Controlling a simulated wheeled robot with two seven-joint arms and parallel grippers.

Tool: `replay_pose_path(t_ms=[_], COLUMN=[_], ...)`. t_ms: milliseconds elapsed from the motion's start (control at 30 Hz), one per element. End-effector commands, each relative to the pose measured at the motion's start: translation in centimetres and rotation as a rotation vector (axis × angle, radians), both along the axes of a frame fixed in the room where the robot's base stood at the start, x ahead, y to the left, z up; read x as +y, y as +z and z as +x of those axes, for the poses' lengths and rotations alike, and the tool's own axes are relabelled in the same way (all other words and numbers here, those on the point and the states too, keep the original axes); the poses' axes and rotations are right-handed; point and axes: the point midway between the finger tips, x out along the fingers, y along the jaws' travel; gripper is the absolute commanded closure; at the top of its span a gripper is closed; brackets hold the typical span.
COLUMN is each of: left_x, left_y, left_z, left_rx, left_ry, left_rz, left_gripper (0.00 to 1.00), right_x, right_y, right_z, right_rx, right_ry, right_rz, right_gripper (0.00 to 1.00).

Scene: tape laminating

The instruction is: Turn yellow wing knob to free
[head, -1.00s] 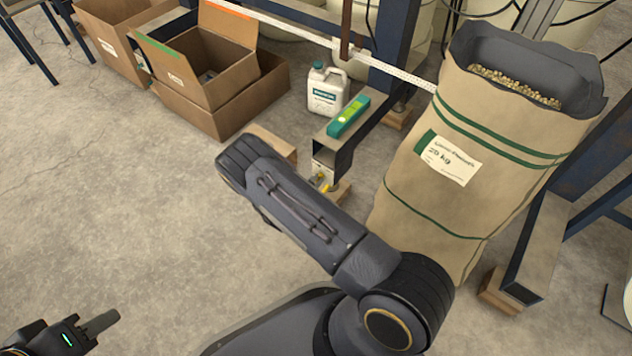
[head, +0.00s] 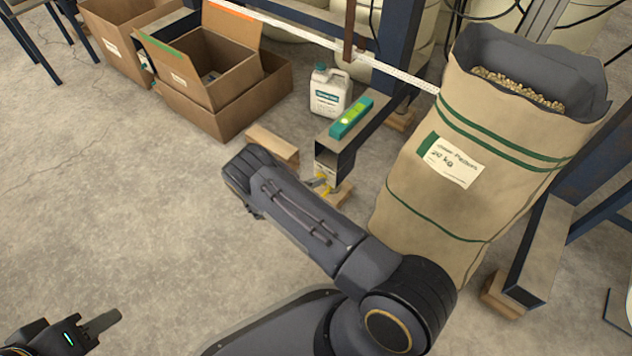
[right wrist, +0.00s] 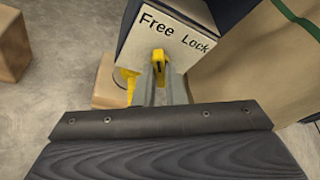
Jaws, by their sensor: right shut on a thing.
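The yellow wing knob (right wrist: 159,62) sits on the face of a pale end plate (right wrist: 180,38) printed "Free" on the left and "Lock" on the right. My right gripper (right wrist: 161,80) is shut on the knob, with a finger on each side of it. Another yellow part shows left of the fingers in the right wrist view. In the head view the knob (head: 325,190) is small and partly covered by the gripper, below the dark beam's end. My left gripper (head: 105,322) is at the lower left, away from the knob; its finger gap is not clear.
A green device (head: 351,118) lies on the beam, and a white jug (head: 330,93) stands behind it. A large pellet sack (head: 440,195) stands close on the right. Wood blocks (head: 272,146) lie near the beam. Cardboard boxes (head: 235,105) are at the back left.

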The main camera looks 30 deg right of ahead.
Motion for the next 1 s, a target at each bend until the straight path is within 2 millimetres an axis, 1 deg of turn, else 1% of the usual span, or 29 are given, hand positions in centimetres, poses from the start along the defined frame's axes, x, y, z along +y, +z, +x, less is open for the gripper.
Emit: replay_pose_path(t_ms=[200, 400, 933, 967, 1000], left_x=[0.00, 0.00, 0.00, 0.00, 0.00], left_y=[0.00, 0.00, 0.00, 0.00, 0.00], left_z=[0.00, 0.00, 0.00, 0.00, 0.00], left_rx=[0.000, 0.000, 0.000, 0.000, 0.000], left_ry=[0.000, 0.000, 0.000, 0.000, 0.000], left_rz=[0.000, 0.000, 0.000, 0.000, 0.000], left_gripper=[0.64, 0.64, 0.64, 0.64, 0.64], right_x=[0.12, 0.13, 0.11, 0.11, 0.11], right_y=[-0.11, -0.16, -0.12, -0.12, -0.11], right_z=[0.14, 0.16, 0.18, 0.18, 0.18], right_rx=[0.109, 0.164, 0.185, 0.185, 0.185], right_ry=[0.003, 0.002, 0.004, 0.004, 0.004], right_rz=[-0.045, -0.067, -0.077, -0.077, -0.077], right_gripper=[1.00, 1.00, 1.00, 0.88, 0.82])
